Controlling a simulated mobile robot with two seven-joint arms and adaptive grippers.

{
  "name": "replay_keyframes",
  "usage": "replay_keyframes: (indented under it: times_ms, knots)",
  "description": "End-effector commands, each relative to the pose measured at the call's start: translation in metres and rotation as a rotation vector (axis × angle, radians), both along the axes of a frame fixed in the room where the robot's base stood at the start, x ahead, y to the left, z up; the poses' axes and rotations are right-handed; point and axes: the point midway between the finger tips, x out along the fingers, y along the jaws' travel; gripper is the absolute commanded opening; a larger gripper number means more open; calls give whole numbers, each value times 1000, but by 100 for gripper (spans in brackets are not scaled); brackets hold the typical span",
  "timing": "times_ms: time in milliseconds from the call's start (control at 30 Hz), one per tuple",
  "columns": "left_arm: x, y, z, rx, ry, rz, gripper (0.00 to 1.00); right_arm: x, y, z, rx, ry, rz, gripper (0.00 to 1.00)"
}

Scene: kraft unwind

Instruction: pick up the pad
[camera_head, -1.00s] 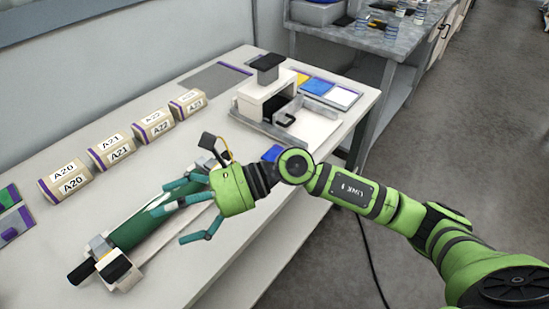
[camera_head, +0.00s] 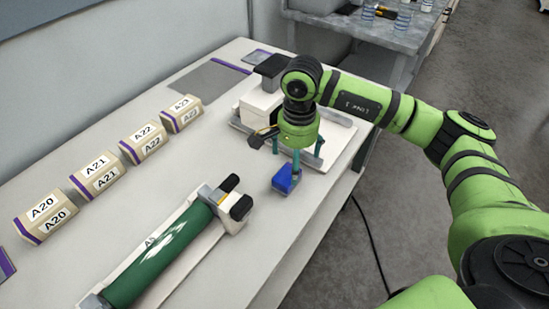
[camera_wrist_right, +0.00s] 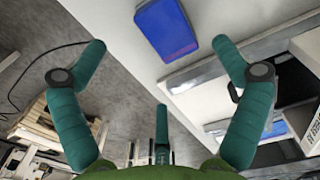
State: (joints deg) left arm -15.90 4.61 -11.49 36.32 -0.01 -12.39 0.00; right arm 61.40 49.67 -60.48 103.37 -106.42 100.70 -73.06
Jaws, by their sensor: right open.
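The pad is a small blue block (camera_head: 284,180) on the white table, near its front right edge. My right gripper (camera_head: 298,152) is over the table just beyond the pad, pointing down. One teal finger overlaps the pad in the head view; I cannot tell whether it touches. In the right wrist view the blue pad (camera_wrist_right: 166,28) lies flat at the top centre, beyond the spread fingertips of the right gripper (camera_wrist_right: 160,50). The gripper is open and empty. My left gripper is not in view.
A green roll (camera_head: 160,253) lies in a white cradle at the front left. A white machine (camera_head: 258,104) stands close behind the gripper. Several labelled boxes, including A21 (camera_head: 98,175), line the back. The table's front edge is close to the pad.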

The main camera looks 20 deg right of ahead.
Motion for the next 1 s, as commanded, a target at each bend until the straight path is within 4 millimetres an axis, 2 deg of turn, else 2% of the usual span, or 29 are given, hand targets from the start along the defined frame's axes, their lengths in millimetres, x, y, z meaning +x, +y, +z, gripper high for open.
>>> replay_keyframes:
  times_ms: [67, 167, 400, 533, 700, 833, 933, 967, 1000]
  knots:
    - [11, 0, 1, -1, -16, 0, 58, -1, 0, -1, 1, 2, 0, 97]
    - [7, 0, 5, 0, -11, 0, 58, -1, 1, -7, 1, 5, -1, 97]
    - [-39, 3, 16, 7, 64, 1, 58, -3, 5, -32, 3, 7, 0, 97]
    - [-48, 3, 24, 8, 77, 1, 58, -3, 9, -53, 2, 6, 0, 97]
    - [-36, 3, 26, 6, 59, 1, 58, -3, 9, -70, 3, 2, -1, 97]
    - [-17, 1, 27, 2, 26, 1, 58, -2, 9, -72, 4, 1, 0, 97]
    - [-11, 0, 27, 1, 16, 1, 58, -2, 9, -72, 4, 1, 0, 97]
    - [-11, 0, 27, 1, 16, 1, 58, -2, 9, -71, 4, 1, 0, 85]
    - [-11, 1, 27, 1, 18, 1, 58, -2, 9, -71, 4, 1, 0, 69]
